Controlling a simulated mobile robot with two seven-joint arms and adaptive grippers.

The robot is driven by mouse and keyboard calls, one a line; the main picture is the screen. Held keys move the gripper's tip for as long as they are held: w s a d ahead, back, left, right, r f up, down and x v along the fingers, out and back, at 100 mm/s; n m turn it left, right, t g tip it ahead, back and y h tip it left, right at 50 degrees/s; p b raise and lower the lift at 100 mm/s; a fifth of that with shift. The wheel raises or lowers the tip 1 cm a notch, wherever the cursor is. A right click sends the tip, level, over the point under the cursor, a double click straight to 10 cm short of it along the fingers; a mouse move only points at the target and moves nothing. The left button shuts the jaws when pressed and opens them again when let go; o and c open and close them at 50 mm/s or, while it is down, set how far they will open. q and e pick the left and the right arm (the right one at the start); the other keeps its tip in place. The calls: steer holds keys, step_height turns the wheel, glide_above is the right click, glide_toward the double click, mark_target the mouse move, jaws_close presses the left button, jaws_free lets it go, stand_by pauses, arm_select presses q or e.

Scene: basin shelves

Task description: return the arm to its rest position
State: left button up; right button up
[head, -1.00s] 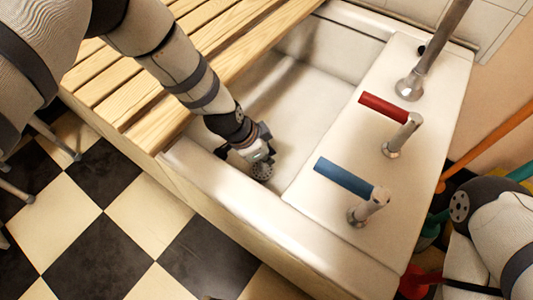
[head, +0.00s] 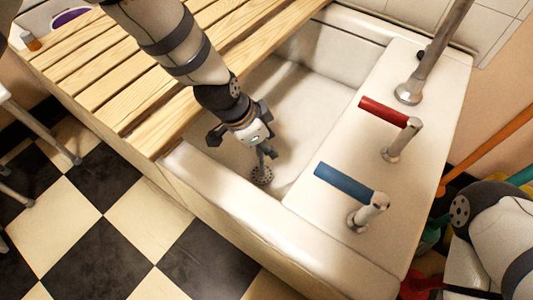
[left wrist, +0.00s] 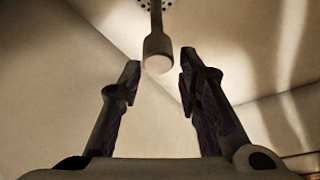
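My left arm reaches down into the white basin (head: 310,72) from the upper left. Its gripper (head: 255,139) is low inside the basin, over the near-left corner. In the left wrist view the gripper's fingers (left wrist: 158,78) are apart with nothing between their tips. A thin post with a rounded knob (left wrist: 157,56) stands just beyond the tips; it rises from the drain (head: 262,176). Whether the fingers touch the knob is not clear in the head view. Part of my right arm (head: 498,225) shows at the lower right; its gripper is out of view.
Wooden slats (head: 165,68) cover the basin's left part, close beside my left arm. A red-handled tap (head: 385,111), a blue-handled tap (head: 345,181) and a tall metal spout (head: 432,55) stand on the right ledge. A stool's legs (head: 30,125) stand at the left.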

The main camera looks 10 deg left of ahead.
arm_select(q)
steer(key=shift+r, duration=1.25)
